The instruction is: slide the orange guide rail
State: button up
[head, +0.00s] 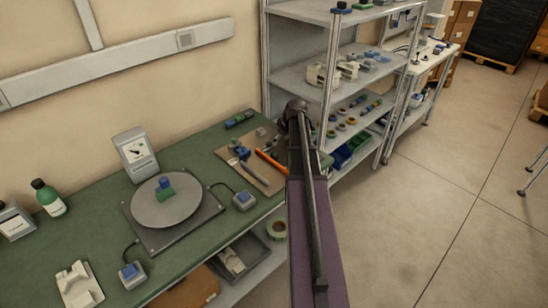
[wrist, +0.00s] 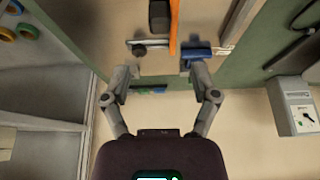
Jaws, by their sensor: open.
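The orange guide rail (head: 270,161) lies on a brown board (head: 233,158) at the far right end of the green bench in the head view. In the wrist view the orange rail (wrist: 174,28) runs down from the top edge, between a dark block (wrist: 159,17) and a blue block (wrist: 197,52). My gripper (wrist: 160,74) is open and empty, its two fingers spread to either side of the rail's lower end. Whether a finger touches the blue block I cannot tell. In the head view my arm hides my gripper and part of the board's right side.
A turntable (head: 145,208) with green and blue blocks stands mid-bench. A dial instrument (head: 136,152) stands behind it and shows in the wrist view (wrist: 296,105). Shelving (head: 290,78) with tape reels stands right of the bench.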

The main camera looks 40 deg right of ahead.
aim_at(274, 153)
jog(key=shift+b+x, duration=4.55)
jog(key=shift+x, duration=0.7)
jog(key=shift+c, duration=0.2)
